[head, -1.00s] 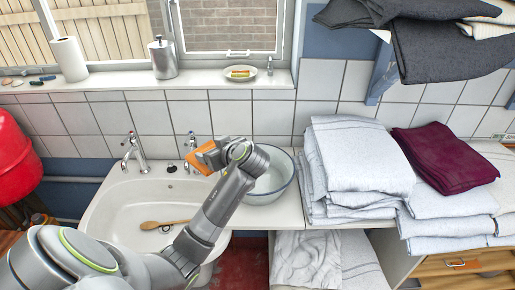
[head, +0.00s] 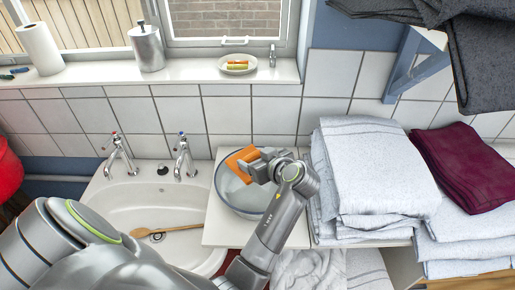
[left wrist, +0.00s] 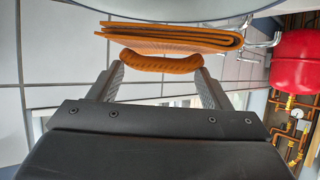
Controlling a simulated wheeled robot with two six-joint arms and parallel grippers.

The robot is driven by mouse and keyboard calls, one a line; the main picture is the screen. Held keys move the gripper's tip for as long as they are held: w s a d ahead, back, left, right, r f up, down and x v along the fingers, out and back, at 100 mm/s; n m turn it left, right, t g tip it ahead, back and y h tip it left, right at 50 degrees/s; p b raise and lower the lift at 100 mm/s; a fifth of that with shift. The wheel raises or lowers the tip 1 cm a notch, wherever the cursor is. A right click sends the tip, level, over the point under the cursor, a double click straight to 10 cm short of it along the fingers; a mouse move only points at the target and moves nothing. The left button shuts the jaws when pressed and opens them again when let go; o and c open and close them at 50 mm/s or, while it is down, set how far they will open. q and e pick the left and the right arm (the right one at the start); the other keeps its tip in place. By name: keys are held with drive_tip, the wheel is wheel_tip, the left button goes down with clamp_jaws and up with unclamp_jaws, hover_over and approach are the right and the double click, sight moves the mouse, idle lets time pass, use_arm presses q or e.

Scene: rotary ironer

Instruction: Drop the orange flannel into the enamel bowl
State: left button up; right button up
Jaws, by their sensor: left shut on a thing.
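The orange flannel (head: 240,164) is a folded orange cloth held in my left gripper (head: 252,164). In the head view it overlaps the back part of the enamel bowl (head: 232,197), a pale bowl with a dark rim on the white ledge right of the sink. The gripper and forearm hide part of the bowl's right side. In the left wrist view the flannel (left wrist: 170,42) is pinched between both fingers, its folded layers showing, with the bowl's curved rim close beyond it at the top. Its exact height above the bowl is hard to tell. My right gripper is not seen.
The white sink (head: 125,207) with two taps and a wooden spoon (head: 165,230) lies left of the bowl. A stack of white towels (head: 370,165) stands close on its right, with a maroon cloth (head: 465,165) further right. A tiled wall (head: 225,115) rises behind.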

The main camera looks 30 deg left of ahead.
use_arm(q)
drive_tip(key=shift+s+d+f, duration=0.15)
drive_tip(key=shift+s+f, duration=0.05)
drive_tip(key=shift+s+d+f+b, duration=0.15)
drive_tip(key=shift+s+f+b, duration=0.05)
drive_tip(key=shift+f+b, duration=0.4)
drive_tip(key=shift+s+d+f+b, duration=0.1)
drive_tip(key=shift+s+f+b, duration=0.1)
drive_tip(key=shift+f+b, duration=0.35)
drive_tip(key=shift+w+a+f+b, duration=0.15)
drive_tip(key=shift+w+f+b, duration=0.05)
drive_tip(key=shift+f+b, duration=0.75)
drive_tip(key=shift+f, duration=0.5)
drive_tip(key=shift+r, duration=0.1)
drive_tip(key=o, duration=0.7)
drive_tip(key=shift+o, duration=1.7)
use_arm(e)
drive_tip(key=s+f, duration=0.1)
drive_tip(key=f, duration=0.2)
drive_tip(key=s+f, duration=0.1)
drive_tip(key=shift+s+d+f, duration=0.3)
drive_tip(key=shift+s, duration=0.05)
